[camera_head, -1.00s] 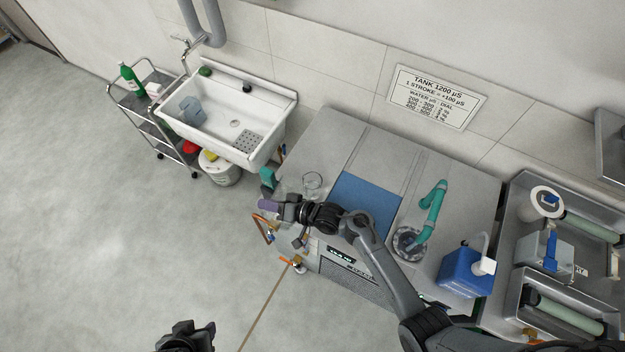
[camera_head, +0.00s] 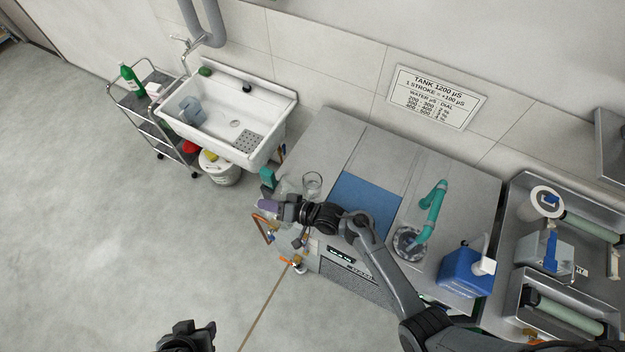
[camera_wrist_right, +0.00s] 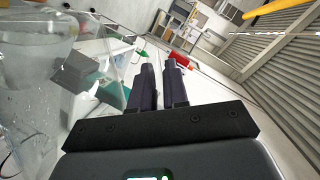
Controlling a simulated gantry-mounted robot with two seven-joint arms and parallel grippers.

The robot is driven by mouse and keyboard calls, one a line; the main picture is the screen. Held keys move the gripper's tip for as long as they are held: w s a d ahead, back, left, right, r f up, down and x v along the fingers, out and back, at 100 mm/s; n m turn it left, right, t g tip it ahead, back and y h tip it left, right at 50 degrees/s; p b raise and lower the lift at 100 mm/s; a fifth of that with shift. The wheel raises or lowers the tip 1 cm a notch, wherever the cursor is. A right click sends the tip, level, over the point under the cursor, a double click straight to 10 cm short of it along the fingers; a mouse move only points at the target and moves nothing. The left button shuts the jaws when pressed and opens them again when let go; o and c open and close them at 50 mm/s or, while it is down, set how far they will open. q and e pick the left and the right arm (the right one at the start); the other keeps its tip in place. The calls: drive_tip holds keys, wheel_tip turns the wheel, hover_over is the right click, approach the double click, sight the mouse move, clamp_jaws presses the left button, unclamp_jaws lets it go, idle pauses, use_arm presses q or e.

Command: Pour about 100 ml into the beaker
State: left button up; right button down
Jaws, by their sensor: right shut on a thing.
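The clear glass beaker (camera_head: 312,183) stands upright on the grey counter top, left of the blue mat. In the right wrist view a large clear vessel (camera_wrist_right: 35,75) with marks on its wall fills the left side. My right gripper (camera_head: 266,206) is at the counter's left end, just front-left of the beaker. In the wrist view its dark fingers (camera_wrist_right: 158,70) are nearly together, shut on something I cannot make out. A teal piece (camera_wrist_right: 116,88) and a clear flat-sided thing show beside the left finger. My left gripper (camera_head: 187,338) is at the bottom edge, its jaws unclear.
A teal pump handle (camera_head: 433,210) and a blue canister (camera_head: 466,272) stand to the right on the counter. A teal thing (camera_head: 267,177) is at its left corner. Pipes and valves (camera_head: 298,266) hang below the front left. The sink (camera_head: 228,120) is farther left.

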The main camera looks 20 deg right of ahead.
drive_tip(key=shift+s+a+f+n, duration=0.2)
drive_tip(key=shift+f+n, duration=0.1)
drive_tip(key=shift+f, duration=0.35)
drive_tip(key=s+a+f+n+t+h+b, duration=0.1)
drive_tip(key=a+f+n+h+b, duration=0.1)
drive_tip(key=f, duration=0.4)
drive_tip(key=s+a+f+n+t+h+b, duration=0.1)
drive_tip(key=s+a+f+n+h+b, duration=0.1)
drive_tip(key=a+f+n+b, duration=0.1)
wheel_tip(320, 180, down, 3)
drive_tip(key=shift+s+a+r+n+h+b, duration=0.1)
drive_tip(key=shift+s+a+n+h+b, duration=0.25)
drive_tip(key=shift+n+b, duration=0.45)
drive_tip(key=shift+w+d, duration=0.2)
